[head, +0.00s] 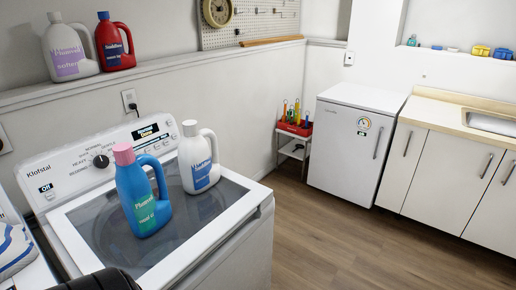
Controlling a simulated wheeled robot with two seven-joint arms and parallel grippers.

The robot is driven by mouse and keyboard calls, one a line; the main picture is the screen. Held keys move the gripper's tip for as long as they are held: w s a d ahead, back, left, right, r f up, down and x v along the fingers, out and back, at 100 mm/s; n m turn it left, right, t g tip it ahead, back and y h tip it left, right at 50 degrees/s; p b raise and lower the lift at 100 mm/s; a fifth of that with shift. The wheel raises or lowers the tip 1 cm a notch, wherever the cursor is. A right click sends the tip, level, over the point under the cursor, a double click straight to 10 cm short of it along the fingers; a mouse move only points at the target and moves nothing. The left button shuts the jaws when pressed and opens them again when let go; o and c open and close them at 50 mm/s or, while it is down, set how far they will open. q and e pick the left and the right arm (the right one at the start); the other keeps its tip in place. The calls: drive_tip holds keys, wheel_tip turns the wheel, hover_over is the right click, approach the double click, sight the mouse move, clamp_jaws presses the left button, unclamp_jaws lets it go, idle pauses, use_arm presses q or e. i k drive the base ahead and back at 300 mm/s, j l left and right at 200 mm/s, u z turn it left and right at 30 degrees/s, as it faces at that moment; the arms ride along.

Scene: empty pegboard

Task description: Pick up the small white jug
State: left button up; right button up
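A small white jug (199,159) with a blue label and white cap stands upright on the washing machine's glass lid (104,239). A blue jug (141,194) with a pink cap stands on the same lid, in front and to the left of it. The blue jug's handle side is close to the white jug, and I cannot tell whether they touch. No gripper fingers show in the head view. A dark rounded part (98,281) at the bottom left edge may be mine.
A larger off-white jug (68,48) with a purple label and a red jug (114,45) stand on the wall ledge behind. The washer's control panel (98,160) rises behind the lid. A small white fridge (348,140) stands to the right. The wooden floor (330,245) between is clear.

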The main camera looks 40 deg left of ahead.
sight(199, 173)
drive_tip(key=i+l+u, duration=0.1)
drive_tip(key=i+u, duration=0.3)
drive_tip(key=i+l+u, duration=0.25)
drive_tip(key=i+u, duration=0.15)
drive_tip(key=i, duration=0.15)
drive_tip(key=i+l+u, duration=0.45)
drive_tip(key=k+j, duration=0.05)
drive_tip(key=j, duration=0.05)
